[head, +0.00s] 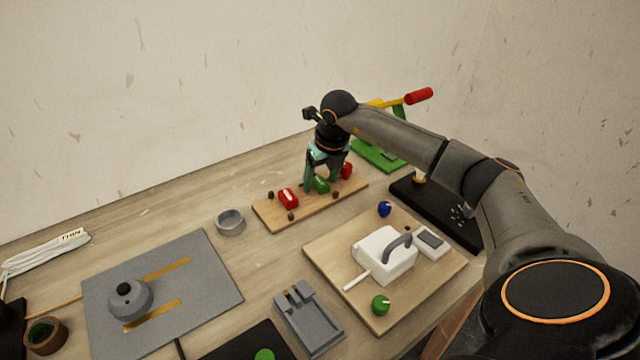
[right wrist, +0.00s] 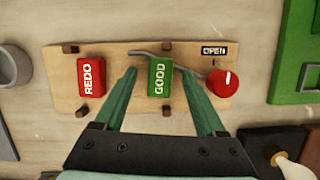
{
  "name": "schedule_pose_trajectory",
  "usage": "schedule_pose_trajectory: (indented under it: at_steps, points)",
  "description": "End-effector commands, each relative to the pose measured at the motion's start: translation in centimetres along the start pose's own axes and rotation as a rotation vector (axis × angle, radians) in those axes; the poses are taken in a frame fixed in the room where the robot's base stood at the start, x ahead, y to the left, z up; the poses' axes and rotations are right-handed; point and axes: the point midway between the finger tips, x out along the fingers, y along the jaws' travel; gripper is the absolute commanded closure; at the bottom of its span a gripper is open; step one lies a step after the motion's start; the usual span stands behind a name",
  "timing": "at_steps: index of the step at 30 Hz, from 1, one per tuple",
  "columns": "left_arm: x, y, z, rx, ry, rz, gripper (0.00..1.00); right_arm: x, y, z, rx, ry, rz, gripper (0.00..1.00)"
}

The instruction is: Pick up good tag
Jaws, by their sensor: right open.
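The good tag is a green block (right wrist: 159,78) marked "GOOD" on a wooden board (right wrist: 120,62). In the head view the green tag (head: 321,185) shows below my right gripper (head: 321,180). In the right wrist view my right gripper (right wrist: 165,75) is open, with one finger on each side of the green tag. The fingers look apart from the tag. A red "REDO" tag (right wrist: 91,78) lies left of it on the same board. My left gripper is not in view.
A red knob (right wrist: 224,83) sits right of the green tag by an "OPEN" label. Small brown posts stand on the board. A grey ring (head: 230,222) lies left of the board, a white boxed device (head: 384,255) in front, and a green-based lever press (head: 378,155) behind right.

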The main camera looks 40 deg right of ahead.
Motion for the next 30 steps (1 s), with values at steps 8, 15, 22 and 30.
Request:
schedule_pose_trajectory:
  at_steps: [8, 15, 22, 30]
  points:
    - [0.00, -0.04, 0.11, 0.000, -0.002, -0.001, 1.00, 0.01, 0.01, 0.00, 0.000, 0.000, 0.000, 0.39]
    - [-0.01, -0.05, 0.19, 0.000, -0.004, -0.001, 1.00, -0.02, 0.00, 0.01, 0.000, 0.000, 0.000, 0.66]
    - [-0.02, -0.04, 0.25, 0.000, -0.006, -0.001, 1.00, -0.03, 0.00, 0.01, 0.000, 0.000, 0.000, 0.92]
    - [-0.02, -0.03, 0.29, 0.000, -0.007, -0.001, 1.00, -0.04, 0.00, 0.02, 0.000, -0.001, 0.000, 1.00]
